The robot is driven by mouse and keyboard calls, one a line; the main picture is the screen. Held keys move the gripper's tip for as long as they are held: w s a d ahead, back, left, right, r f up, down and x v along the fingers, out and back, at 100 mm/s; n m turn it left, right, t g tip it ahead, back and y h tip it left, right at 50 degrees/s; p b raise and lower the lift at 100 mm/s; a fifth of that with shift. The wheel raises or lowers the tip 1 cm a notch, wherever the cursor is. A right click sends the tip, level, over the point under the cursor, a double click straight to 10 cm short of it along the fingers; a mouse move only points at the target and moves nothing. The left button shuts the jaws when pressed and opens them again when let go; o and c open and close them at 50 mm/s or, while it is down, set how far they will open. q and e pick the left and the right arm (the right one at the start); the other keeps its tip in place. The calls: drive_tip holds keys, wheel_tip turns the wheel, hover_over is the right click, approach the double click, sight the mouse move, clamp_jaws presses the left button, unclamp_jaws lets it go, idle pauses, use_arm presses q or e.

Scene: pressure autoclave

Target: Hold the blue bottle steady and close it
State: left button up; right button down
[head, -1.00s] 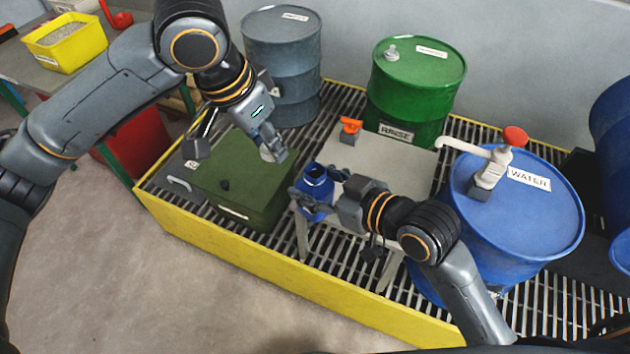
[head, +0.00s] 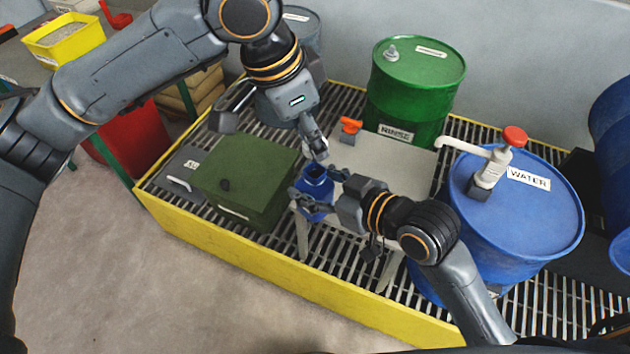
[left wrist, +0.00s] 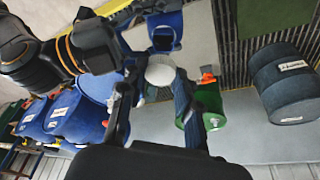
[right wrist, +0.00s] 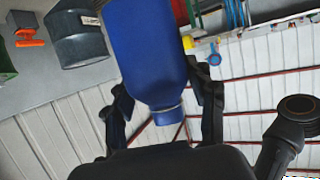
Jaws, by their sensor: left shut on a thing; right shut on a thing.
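The blue bottle (head: 316,186) stands upright and open-mouthed at the near left corner of a small grey table. My right gripper (head: 314,202) is shut around its body; the right wrist view shows the bottle (right wrist: 152,50) between the fingers. My left gripper (head: 318,152) is just above and behind the bottle mouth. It is shut on a round white cap (left wrist: 160,74), seen between its fingers in the left wrist view. The cap is apart from the bottle (left wrist: 165,32). In the head view the fingers mostly hide the cap.
The grey table (head: 385,168) has an orange-handled item (head: 350,126) behind the bottle. A green box (head: 250,170) is at left, a green RINSE drum (head: 415,85) behind, and a blue WATER drum (head: 530,215) with a pump at right. The tabletop's middle is clear.

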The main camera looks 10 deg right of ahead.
sight(315, 191)
use_arm(q)
drive_tip(key=shift+f, duration=1.45)
drive_tip(key=shift+f, duration=0.1)
drive_tip(key=shift+f, duration=0.75)
drive_tip(key=shift+f, duration=0.6)
